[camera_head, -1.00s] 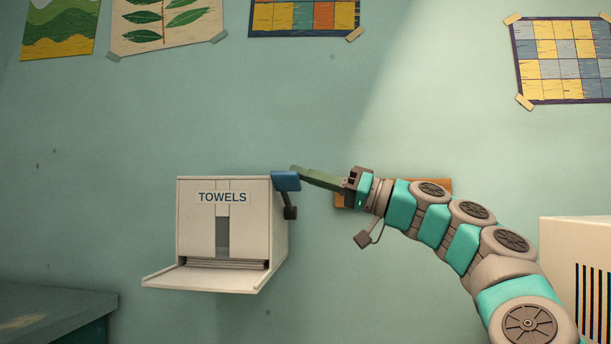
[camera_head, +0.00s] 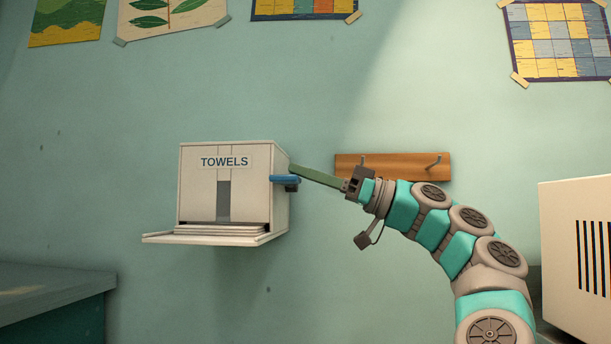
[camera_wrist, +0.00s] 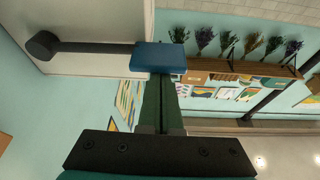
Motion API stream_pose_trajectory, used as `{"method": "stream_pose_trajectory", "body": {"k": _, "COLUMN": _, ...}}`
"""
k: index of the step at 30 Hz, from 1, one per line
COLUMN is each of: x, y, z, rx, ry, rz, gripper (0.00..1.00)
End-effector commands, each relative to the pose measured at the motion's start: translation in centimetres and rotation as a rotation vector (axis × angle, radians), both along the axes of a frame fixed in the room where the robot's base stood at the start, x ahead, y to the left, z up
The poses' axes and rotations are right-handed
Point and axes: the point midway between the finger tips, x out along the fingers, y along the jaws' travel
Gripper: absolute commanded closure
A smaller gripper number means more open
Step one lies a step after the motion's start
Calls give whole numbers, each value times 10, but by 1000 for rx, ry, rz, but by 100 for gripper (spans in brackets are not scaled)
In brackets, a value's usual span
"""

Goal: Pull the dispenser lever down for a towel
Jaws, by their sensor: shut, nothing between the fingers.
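The white dispenser (camera_head: 205,200), labelled TOWELS, is fixed to the wall left of centre in the head view. Its lever has a blue paddle (camera_head: 285,180) beside the right side wall, below the top edge. In the wrist view the blue paddle (camera_wrist: 158,58) sits on a dark rod (camera_wrist: 95,47) running to a round pivot on the white side. My gripper (camera_head: 293,169) is shut and empty, its green fingers slanting to the paddle from the right. The tips are at the paddle's top side and seem to touch it; exact contact is hidden.
A wooden hook rail (camera_head: 393,167) is on the wall behind my wrist. A white box with dark stripes (camera_head: 577,250) stands at right, and a teal counter (camera_head: 55,305) at lower left. The dispenser's front tray (camera_head: 205,239) juts out. Wall below is clear.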

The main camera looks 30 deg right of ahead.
Motion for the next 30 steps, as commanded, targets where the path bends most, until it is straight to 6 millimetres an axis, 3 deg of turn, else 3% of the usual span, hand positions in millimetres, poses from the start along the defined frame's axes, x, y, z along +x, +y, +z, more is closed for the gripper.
{"method": "stream_pose_trajectory", "body": {"k": 15, "x": 4, "y": -1, "z": -56, "rx": 2, "ry": 4, "rz": 2, "gripper": 100}}
{"method": "stream_pose_trajectory", "body": {"k": 30, "x": 9, "y": -5, "z": -78, "rx": 0, "ry": 9, "rz": 0, "gripper": 100}}
